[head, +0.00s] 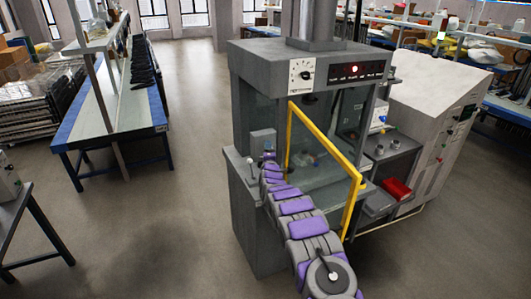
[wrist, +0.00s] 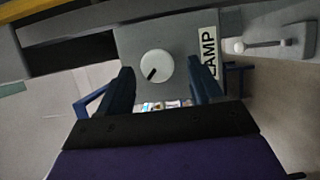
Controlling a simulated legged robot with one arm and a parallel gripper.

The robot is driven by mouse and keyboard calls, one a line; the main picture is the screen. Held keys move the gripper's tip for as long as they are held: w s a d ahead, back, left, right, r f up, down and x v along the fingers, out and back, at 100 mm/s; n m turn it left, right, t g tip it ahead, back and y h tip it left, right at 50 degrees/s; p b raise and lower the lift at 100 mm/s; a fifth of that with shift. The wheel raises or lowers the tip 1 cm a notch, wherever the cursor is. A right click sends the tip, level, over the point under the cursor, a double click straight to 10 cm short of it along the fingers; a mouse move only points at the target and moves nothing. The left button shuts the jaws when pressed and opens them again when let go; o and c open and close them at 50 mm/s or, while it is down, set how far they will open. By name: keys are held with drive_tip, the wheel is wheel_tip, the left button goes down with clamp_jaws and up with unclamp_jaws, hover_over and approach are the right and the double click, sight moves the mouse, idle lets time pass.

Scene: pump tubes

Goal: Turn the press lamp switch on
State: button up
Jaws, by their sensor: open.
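The lamp switch (wrist: 157,65) is a round white knob with a dark pointer mark toward its lower left. It sits on a grey panel beside a "LAMP" label (wrist: 209,52) in the wrist view. My gripper (wrist: 161,68) is open, with one dark blue finger on each side of the knob and nothing held. I cannot tell whether the fingers touch it. In the head view my gripper (head: 268,158) is at the small grey box (head: 262,138) on the press's left side; the knob is hidden there.
A lever with a white ball end (wrist: 265,46) is right of the label. The grey press (head: 262,95) has a yellow guard bar (head: 325,142) close to my arm. A blue-edged table (head: 115,110) stands at left; the floor between is clear.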

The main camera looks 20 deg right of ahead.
drive_tip(key=d, duration=0.3)
drive_tip(key=shift+w+f, duration=0.15)
drive_tip(key=shift+f, duration=0.05)
drive_tip(key=a, duration=0.3)
drive_tip(key=shift+a+r, duration=0.25)
drive_tip(key=shift+r, duration=0.05)
drive_tip(key=shift+c, duration=0.6)
drive_tip(key=shift+a, duration=0.4)
drive_tip(key=shift+c, duration=1.4)
drive_tip(key=d, duration=0.2)
drive_tip(key=shift+d, duration=0.3)
drive_tip(key=c, duration=0.4)
drive_tip(key=shift+d+f, duration=0.1)
drive_tip(key=shift+d, duration=0.1)
drive_tip(key=shift+c, duration=1.1)
drive_tip(key=shift+a+f, duration=0.2)
drive_tip(key=shift+a, duration=0.25)
